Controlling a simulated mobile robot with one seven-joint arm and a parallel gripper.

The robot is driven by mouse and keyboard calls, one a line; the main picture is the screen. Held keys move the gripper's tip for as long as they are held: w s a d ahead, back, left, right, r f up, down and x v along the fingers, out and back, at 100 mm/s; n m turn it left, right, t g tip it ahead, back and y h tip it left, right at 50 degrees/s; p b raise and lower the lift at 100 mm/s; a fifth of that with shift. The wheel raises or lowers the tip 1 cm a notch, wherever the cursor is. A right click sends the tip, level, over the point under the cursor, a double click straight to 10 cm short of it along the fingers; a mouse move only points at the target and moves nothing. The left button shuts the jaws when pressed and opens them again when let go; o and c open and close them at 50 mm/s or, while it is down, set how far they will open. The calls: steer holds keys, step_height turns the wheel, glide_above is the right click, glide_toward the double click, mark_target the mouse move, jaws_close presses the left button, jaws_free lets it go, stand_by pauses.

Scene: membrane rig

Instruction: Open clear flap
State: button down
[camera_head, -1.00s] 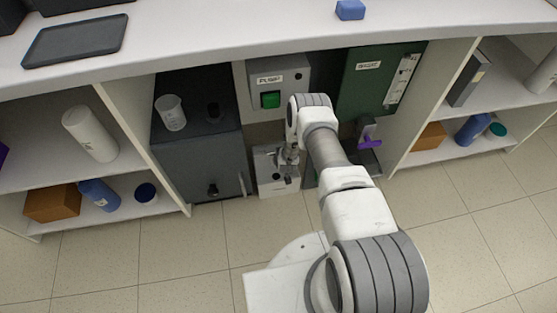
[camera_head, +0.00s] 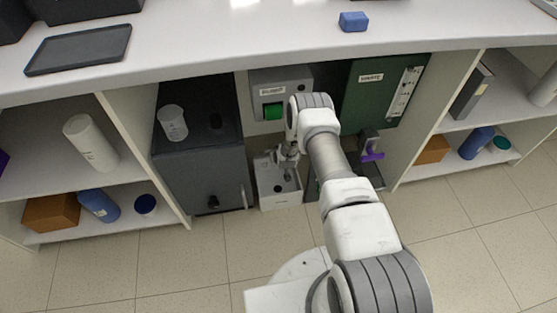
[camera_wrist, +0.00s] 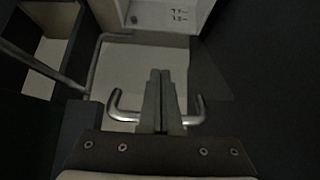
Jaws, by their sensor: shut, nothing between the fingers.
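My gripper (camera_wrist: 160,76) is shut and empty in the wrist view, its two fingers together. A bent metal handle (camera_wrist: 113,104) shows on both sides of the fingers; its middle is hidden behind them, and I cannot tell whether they touch it. In the head view my gripper (camera_head: 284,158) is low under the bench, partly hidden by my arm, just above a small white box (camera_head: 281,197). I cannot clearly pick out the clear flap. A grey labelled box (camera_head: 297,77) with a green square (camera_head: 272,111) is above my gripper.
A dark cabinet (camera_head: 205,170) with a beaker (camera_head: 172,122) on top stands to the left. A green panel (camera_head: 375,100) and a purple lever (camera_head: 373,156) are to the right. Shelves flank both sides. The bench (camera_head: 220,45) overhangs; the floor (camera_head: 180,260) in front is clear.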

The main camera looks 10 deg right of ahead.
steer(key=shift+w+r+b, duration=0.5)
steer(key=shift+w+b, duration=0.05)
steer(key=shift+w, duration=0.35)
steer(key=shift+w+r+b, duration=0.5)
steer(key=shift+w, duration=0.35)
steer(key=shift+w+b, duration=0.85)
steer(key=shift+b, duration=0.25)
steer(key=shift+w+r+b, duration=0.3)
steer(key=shift+w, duration=0.6)
steer(key=s+f+p, duration=0.2)
steer(key=s+p, duration=0.8)
steer(key=s, duration=1.2)
steer(key=shift+s, duration=0.1)
